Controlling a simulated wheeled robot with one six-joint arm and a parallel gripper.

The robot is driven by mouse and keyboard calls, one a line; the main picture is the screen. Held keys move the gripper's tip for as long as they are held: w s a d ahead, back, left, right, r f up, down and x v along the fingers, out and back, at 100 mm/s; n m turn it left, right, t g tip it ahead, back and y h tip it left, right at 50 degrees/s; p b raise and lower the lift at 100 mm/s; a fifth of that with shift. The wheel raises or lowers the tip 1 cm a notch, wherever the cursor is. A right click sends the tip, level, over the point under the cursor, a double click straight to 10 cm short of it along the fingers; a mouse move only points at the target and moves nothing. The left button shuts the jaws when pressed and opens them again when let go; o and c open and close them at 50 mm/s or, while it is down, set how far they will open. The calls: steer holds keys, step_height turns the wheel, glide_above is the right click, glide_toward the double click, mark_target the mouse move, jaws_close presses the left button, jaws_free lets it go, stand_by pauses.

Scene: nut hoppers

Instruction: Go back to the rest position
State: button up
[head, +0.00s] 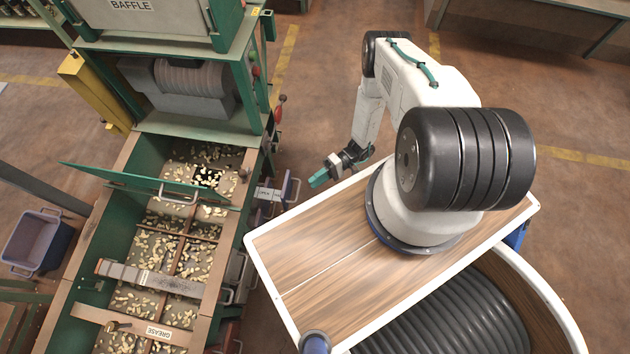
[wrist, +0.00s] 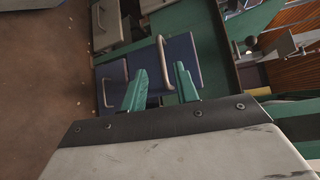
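My gripper (head: 324,174) is at the end of my white arm, left of the arm's base and just beyond the far left edge of the wooden-topped deck (head: 330,258). In the wrist view its two green fingers (wrist: 160,88) stand apart with a gap between them. Nothing shows held between them. Behind the fingers in that view are blue bins (wrist: 178,58) with a pale handle, apart from the fingers as far as I can tell.
The hopper machine (head: 180,205) stands at the left, with nuts in its compartments and a green flap (head: 110,178) raised across it. A bin labelled in white (head: 272,192) sticks out from its right side. Open brown floor (head: 320,70) lies beyond my arm.

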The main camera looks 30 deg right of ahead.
stand_by(0.4)
steer(key=s+r+m+g, duration=0.1)
steer(key=s+m+g, duration=0.1)
steer(key=s+m, duration=0.15)
steer(key=w+d+r+g+h, duration=0.2)
steer(key=w+r+h, duration=0.1)
steer(key=r, duration=1.1)
steer(key=w+d+r+n+g+h, duration=0.1)
steer(key=w+d+r+h, duration=0.15)
steer(key=r, duration=1.15)
steer(key=w+d+r+g+h, duration=0.2)
steer(key=r+h, duration=0.2)
steer(key=r, duration=1)
steer(key=s+a+r+n+t+h, duration=0.1)
steer(key=s+r, duration=0.4)
steer(key=r, duration=0.5)
steer(key=s+a+r+n+t+h, duration=0.1)
steer(key=s+r+t, duration=0.4)
steer(key=r, duration=0.5)
steer(key=s+a+r+n+t+h, duration=0.1)
steer(key=s+a+r+t+h, duration=0.2)
steer(key=r, duration=0.7)
steer(key=s+h, duration=0.2)
steer(key=s, duration=0.1)
steer(key=shift+s+t, duration=0.25)
steer(key=shift+t, duration=0.15)
